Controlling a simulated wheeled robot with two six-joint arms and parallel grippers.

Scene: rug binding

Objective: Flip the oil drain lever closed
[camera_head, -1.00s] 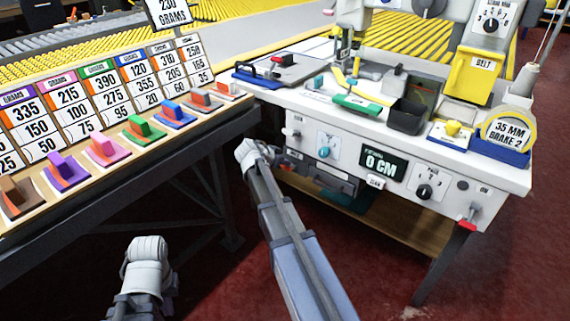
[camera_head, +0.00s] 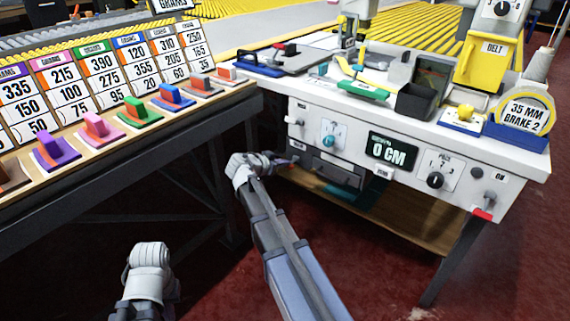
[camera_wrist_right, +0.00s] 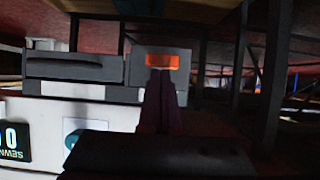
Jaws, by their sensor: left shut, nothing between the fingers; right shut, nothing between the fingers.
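I cannot pick out the oil drain lever for certain. An orange patch (camera_wrist_right: 161,61) shows on a grey box (camera_wrist_right: 175,78) in the right wrist view, just past my right fingertips; whether it is a lever or a label is unclear. A red-tipped lever (camera_head: 482,214) sits at the front right of the white machine bench (camera_head: 405,195). My right gripper (camera_head: 288,160) is shut and empty, by the grey drawer area under the bench's left end; its dark fingers show in the right wrist view (camera_wrist_right: 161,80). My left gripper (camera_head: 150,256) is shut and empty at lower left, away from the bench.
A grey drawer (camera_head: 336,170) and a wooden shelf (camera_head: 405,220) lie under the bench. The front panel carries a 0 CM display (camera_head: 388,152) and knobs. A sloped rack with coloured handles (camera_head: 95,126) stands on the left. Red floor (camera_head: 385,285) is open in front.

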